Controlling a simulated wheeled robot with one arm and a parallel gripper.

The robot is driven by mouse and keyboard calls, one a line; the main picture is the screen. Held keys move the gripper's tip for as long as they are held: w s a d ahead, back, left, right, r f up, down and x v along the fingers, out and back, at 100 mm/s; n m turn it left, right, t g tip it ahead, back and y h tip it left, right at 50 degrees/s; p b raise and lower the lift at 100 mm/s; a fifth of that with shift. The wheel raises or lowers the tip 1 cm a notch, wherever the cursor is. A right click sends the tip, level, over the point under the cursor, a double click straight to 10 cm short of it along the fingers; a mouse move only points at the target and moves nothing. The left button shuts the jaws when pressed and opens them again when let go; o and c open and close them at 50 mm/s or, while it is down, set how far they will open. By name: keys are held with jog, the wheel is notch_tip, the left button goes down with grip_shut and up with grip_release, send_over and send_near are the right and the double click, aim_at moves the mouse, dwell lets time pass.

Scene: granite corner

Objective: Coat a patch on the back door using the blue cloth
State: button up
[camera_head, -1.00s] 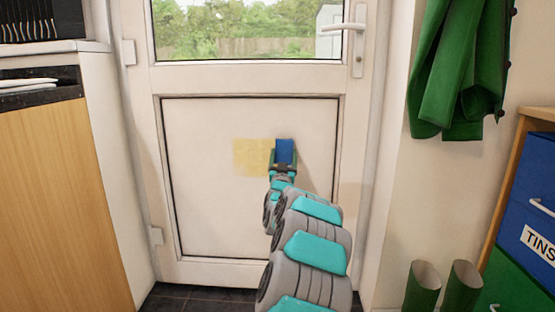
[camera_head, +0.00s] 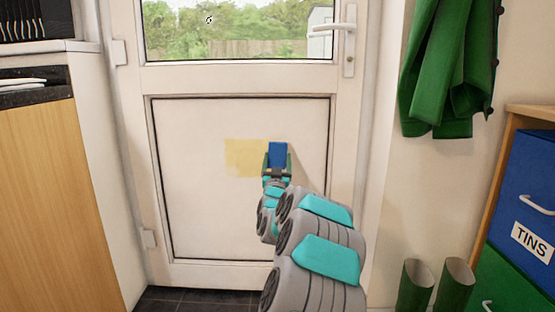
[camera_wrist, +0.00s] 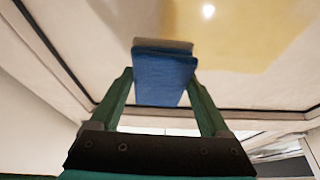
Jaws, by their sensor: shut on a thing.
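The white back door (camera_head: 205,220) stands shut ahead of me, with a window above and a framed lower panel. A yellowish square patch (camera_head: 241,158) shows on the panel; it also fills the upper part of the wrist view (camera_wrist: 235,25). My gripper (camera_head: 277,160) is at the panel, at the right edge of the patch. It is shut on the blue cloth (camera_head: 278,152), which is folded into a pad; the cloth also shows between the green fingers in the wrist view (camera_wrist: 163,78). I cannot tell whether the cloth touches the door.
A wooden-sided counter (camera_head: 35,190) stands at the left. A green coat (camera_head: 450,80) hangs at the right above green boots (camera_head: 435,285). A drawer unit with a blue "TINS" drawer (camera_head: 525,185) is at the far right. Dark floor tiles (camera_head: 190,300) show below the door.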

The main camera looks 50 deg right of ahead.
aim_at(278, 154)
jog(key=shift+s+a, duration=0.55)
jog(key=shift+a, duration=0.1)
jog(key=shift+a, duration=0.1)
jog(key=shift+s+a, duration=0.95)
jog(key=shift+a, duration=0.05)
